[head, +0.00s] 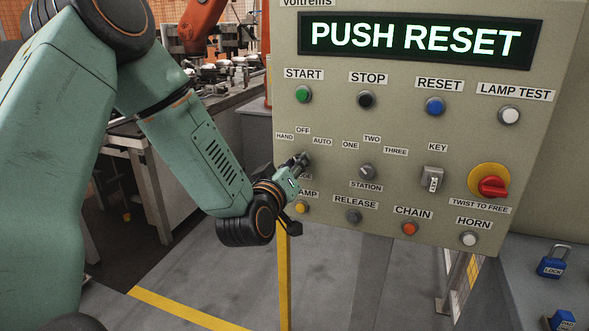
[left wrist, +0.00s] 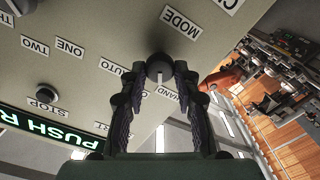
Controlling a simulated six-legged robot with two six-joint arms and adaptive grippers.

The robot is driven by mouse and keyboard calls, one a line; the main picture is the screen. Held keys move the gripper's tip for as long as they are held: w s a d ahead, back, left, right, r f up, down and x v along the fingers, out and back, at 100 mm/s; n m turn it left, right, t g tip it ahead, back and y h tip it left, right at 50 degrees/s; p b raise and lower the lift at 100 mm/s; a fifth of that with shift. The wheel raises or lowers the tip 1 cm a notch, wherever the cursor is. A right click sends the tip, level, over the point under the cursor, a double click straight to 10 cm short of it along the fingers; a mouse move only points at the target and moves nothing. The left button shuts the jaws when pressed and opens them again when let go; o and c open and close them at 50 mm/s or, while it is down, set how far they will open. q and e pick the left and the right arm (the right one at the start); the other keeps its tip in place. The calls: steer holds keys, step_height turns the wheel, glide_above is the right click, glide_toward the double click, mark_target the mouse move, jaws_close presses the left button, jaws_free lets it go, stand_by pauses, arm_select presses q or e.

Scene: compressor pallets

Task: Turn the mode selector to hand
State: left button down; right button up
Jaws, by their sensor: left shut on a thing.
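The mode selector is a round dark knob (left wrist: 160,66) on the beige control panel (head: 330,236). In the left wrist view its white mark points down the picture, roughly toward the HAND label (left wrist: 167,93); the exact angle is hard to tell. The AUTO label (left wrist: 112,67) and the MODE label (left wrist: 181,23) show around it. My left gripper (head: 302,161) is shut on the knob, one finger on each side, as the left wrist view (left wrist: 160,76) shows. In the head view the gripper hides most of the knob. My right gripper is not in view.
The station selector (head: 367,172) and key switch (head: 433,180) are to the right, with the red emergency stop (head: 492,186) beyond. A yellow clamp button (head: 301,207) is just below my gripper. The lit display (head: 415,40) reads PUSH RESET. A workbench (head: 190,125) stands behind my left arm.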

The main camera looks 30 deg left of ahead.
arm_select(q)
steer(key=shift+n+b, duration=0.45)
steer(key=shift+n, duration=0.75)
steer(key=c, duration=1)
jaws_free()
steer(key=shift+s, duration=0.1)
steer(key=v, duration=0.7)
steer(key=shift+s, duration=0.15)
